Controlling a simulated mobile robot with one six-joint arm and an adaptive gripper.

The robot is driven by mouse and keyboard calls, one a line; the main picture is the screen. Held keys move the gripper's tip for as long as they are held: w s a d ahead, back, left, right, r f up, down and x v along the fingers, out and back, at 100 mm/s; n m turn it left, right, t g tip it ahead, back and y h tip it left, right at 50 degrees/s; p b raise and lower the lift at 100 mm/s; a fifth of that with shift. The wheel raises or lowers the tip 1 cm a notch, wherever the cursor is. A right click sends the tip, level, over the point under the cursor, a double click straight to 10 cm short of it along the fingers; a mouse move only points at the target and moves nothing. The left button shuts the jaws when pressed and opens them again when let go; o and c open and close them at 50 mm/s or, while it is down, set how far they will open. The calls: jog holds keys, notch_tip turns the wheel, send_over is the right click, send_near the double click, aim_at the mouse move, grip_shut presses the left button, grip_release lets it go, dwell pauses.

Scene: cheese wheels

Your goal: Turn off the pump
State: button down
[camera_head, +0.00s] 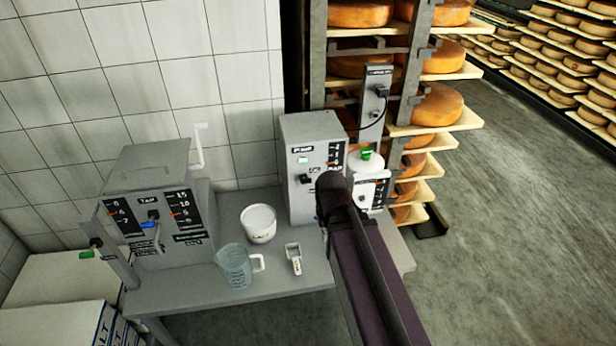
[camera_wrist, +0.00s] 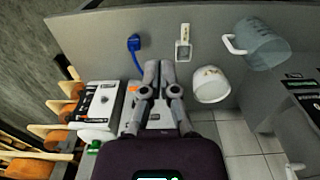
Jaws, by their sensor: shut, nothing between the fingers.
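The pump box (camera_head: 305,140) is a grey upright box on the bench, labelled PUMP. Its front has a green lit panel (camera_head: 303,160), a black switch (camera_head: 305,179) and a scale with an orange pointer. My dark arm reaches up from the lower right and covers the box's lower right front; my fingers are hidden behind it in the head view. In the wrist view my gripper (camera_wrist: 158,66) is shut and empty, its fingers in front of the pump box. An orange pointer (camera_wrist: 133,88) shows beside the fingers; the switch is hidden there. Contact cannot be told.
A white bucket (camera_head: 258,222), a clear jug (camera_head: 236,266) and a small scoop (camera_head: 294,258) stand on the bench (camera_head: 200,290). A tank control box (camera_head: 160,200) is at left. A white canister unit (camera_head: 368,180) stands close right of the pump, before cheese shelves (camera_head: 430,125).

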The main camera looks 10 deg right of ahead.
aim_at(307, 180)
jog(key=w+r+t+p, duration=0.2)
jog(key=w+r+p, duration=0.2)
jog(key=w, duration=0.7)
jog(key=w+r+t+p, duration=0.1)
jog(key=w+r+p, duration=0.4)
jog(key=w, duration=0.7)
jog(key=shift+w+a+r+t, duration=0.2)
jog(key=shift+r+t, duration=0.2)
jog(key=shift+r, duration=0.45)
jog(key=shift+f, duration=0.2)
jog(key=b+x, duration=1.3)
jog(key=shift+w+f, duration=0.1)
jog(key=shift+f, duration=0.2)
jog(key=shift+d, duration=0.15)
